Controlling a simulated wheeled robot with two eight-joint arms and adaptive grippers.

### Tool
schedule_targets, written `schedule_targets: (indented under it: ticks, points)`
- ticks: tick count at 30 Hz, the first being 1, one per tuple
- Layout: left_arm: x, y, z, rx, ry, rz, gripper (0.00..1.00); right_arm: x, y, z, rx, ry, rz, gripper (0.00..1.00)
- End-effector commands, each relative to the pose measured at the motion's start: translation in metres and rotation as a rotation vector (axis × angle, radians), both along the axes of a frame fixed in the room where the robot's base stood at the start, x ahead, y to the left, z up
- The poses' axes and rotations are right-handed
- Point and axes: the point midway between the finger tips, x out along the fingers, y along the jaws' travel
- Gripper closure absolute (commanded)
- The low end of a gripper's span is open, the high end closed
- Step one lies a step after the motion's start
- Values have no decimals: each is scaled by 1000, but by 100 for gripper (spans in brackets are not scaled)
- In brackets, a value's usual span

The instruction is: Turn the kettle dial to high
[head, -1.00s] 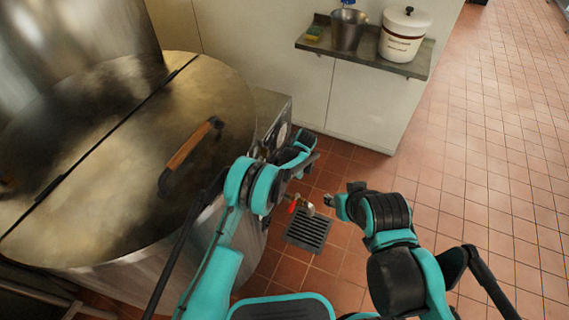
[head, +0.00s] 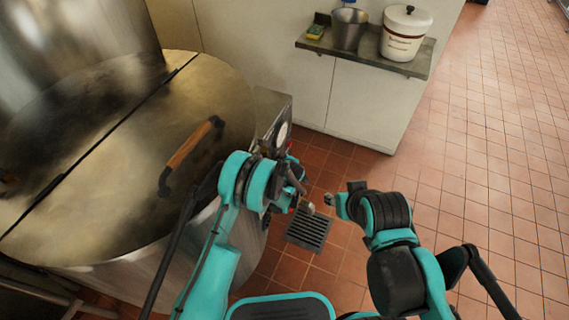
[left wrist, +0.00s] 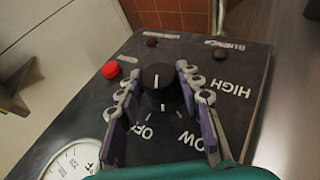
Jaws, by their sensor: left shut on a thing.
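The kettle (head: 110,190) is a large steel vessel at the left of the head view. Its control box (head: 270,104) is on its right side. In the left wrist view the black dial (left wrist: 158,84) sits on the panel (left wrist: 120,98), with HIGH, LOW and OFF printed upside down. A short white mark shows on the dial's face; its exact setting is unclear. My left gripper (left wrist: 160,92) is shut on the dial, a purple-padded finger on each side. In the head view its arm partly hides the panel. My right gripper (head: 340,199) is away over the floor; its opening is unclear.
A red button (left wrist: 110,69) and a round gauge (left wrist: 72,162) are on the panel near the dial. A wall shelf (head: 370,55) holds a metal pot (head: 348,30) and a white bucket (head: 404,35). A floor drain (head: 309,230) lies below; tiled floor at right is clear.

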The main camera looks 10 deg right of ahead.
Motion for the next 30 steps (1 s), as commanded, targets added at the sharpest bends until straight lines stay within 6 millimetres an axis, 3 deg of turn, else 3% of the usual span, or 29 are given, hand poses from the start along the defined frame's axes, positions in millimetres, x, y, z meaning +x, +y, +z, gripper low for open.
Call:
schedule_targets:
  ticks: [9, 23, 24, 26, 30]
  points:
    - [-1, 1, -1, -56, -100, 0, 93, 0, 0, 0, 0, 0, 0, 60]
    - [0, 1, -1, -64, -115, 0, 93, 0, 0, 0, 0, 0, 0, 60]
    - [0, 1, -1, -64, -115, 0, 62, 0, 0, 0, 0, 0, 0, 60]
    - [0, 1, -1, -64, -115, 0, 46, 0, 0, 0, 0, 0, 0, 60]
    - [-1, 1, -1, -65, -113, 0, 43, 0, 0, 0, 0, 0, 0, 60]
